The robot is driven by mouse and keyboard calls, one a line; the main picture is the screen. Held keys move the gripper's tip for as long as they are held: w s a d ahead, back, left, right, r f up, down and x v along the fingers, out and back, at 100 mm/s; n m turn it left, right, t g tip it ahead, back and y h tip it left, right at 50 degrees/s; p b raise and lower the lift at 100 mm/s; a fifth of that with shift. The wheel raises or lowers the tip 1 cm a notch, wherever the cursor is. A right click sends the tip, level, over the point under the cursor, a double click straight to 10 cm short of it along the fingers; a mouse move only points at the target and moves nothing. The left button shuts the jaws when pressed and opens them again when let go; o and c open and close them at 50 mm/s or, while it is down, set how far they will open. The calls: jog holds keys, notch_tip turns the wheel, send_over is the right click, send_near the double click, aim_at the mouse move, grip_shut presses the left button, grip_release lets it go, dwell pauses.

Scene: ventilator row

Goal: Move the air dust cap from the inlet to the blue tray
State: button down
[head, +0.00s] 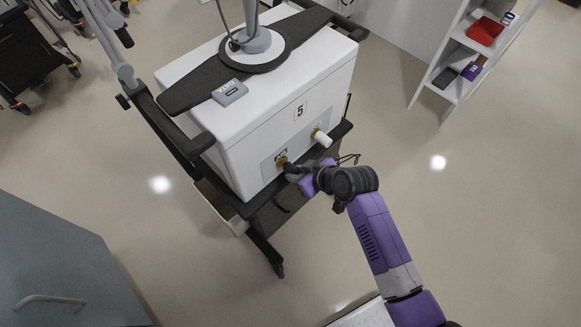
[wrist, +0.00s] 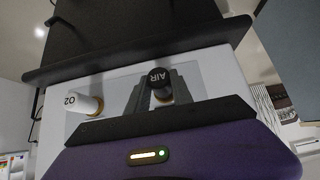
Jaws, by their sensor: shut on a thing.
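The air dust cap (wrist: 160,78) is dark, with "AIR" in white on its face, and sits between my gripper's fingers in the wrist view. My gripper (head: 291,172) is shut on it at the front panel of the white ventilator (head: 262,115). The brass-coloured air inlet (head: 281,160) shows right by the fingertips in the head view. I cannot tell whether the cap is still seated on the inlet. I cannot pick out a blue tray in either view.
A white O2 cap (head: 322,138) sticks out of the panel right of my gripper; it also shows in the wrist view (wrist: 87,104). A white shelf (head: 447,93) at upper right holds a red tray (head: 486,31) and a purple box (head: 471,71). Floor between is clear.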

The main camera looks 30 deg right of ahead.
jog(key=shift+s+d+p, duration=0.3)
jog(key=shift+s+d, duration=0.05)
jog(key=shift+s, duration=0.6)
jog(key=shift+s+d+p, duration=0.3)
jog(key=shift+s, duration=0.6)
jog(key=shift+a+r, duration=0.1)
